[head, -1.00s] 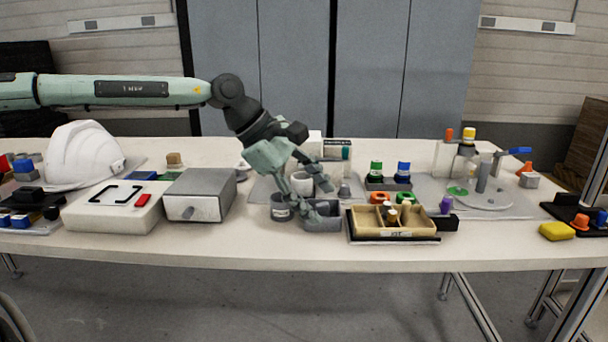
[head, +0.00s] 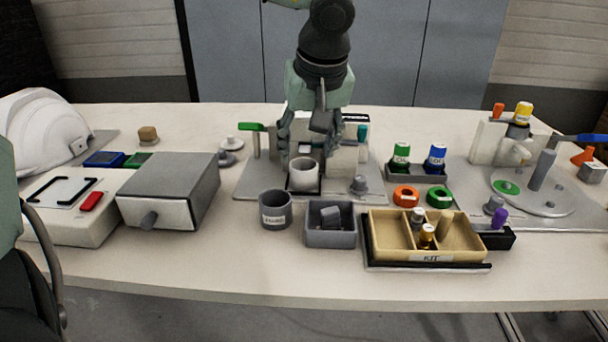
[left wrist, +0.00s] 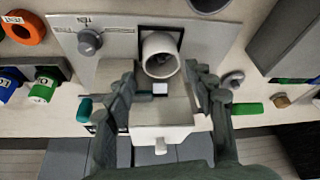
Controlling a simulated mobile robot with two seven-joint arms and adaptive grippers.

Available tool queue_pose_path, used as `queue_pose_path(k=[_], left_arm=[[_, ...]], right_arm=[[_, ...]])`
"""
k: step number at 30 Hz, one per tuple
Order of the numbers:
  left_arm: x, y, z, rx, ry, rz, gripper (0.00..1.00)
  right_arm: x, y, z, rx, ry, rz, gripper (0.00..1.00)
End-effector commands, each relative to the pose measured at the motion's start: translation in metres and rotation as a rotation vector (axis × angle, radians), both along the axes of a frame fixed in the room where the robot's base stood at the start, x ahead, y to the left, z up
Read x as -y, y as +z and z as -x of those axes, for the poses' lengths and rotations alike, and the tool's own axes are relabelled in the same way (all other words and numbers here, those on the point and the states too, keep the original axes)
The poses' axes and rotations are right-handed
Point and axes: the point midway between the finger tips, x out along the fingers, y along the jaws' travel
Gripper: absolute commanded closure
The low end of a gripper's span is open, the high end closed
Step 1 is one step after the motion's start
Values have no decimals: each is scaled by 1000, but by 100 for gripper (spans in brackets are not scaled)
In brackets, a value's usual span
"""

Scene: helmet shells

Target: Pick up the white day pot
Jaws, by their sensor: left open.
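The white day pot (head: 303,173) stands upright in a dark-edged recess of the grey plate, in front of a pale block-like fixture. In the left wrist view the pot (left wrist: 161,55) shows its round opening at the top middle. My left gripper (head: 307,138) is open, just behind and above the pot in the head view. In the left wrist view its two fingers (left wrist: 160,72) are spread wide, near the pot's level, with nothing held between them. Whether a finger touches the pot I cannot tell. My right gripper is not in view.
A grey labelled cup (head: 275,209) and a grey bin (head: 331,224) stand in front of the pot. A wooden kit tray (head: 424,257) is to the right. A grey knob (head: 359,186) is close right of the pot. A grey drawer box (head: 170,191) stands left.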

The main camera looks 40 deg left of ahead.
Motion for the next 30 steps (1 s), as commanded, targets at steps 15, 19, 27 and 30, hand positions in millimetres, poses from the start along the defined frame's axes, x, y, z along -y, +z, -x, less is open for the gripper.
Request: queue_pose_path(k=[15,19,27,30], left_arm=[[-16,-51,-10,1,3,4,46],[-16,-51,-10,1,3,4,46],[-16,-50,-10,2,3,4,77],[-16,-50,-10,2,3,4,77]], right_arm=[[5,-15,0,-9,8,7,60],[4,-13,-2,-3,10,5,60],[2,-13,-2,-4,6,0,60],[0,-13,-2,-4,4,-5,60]])
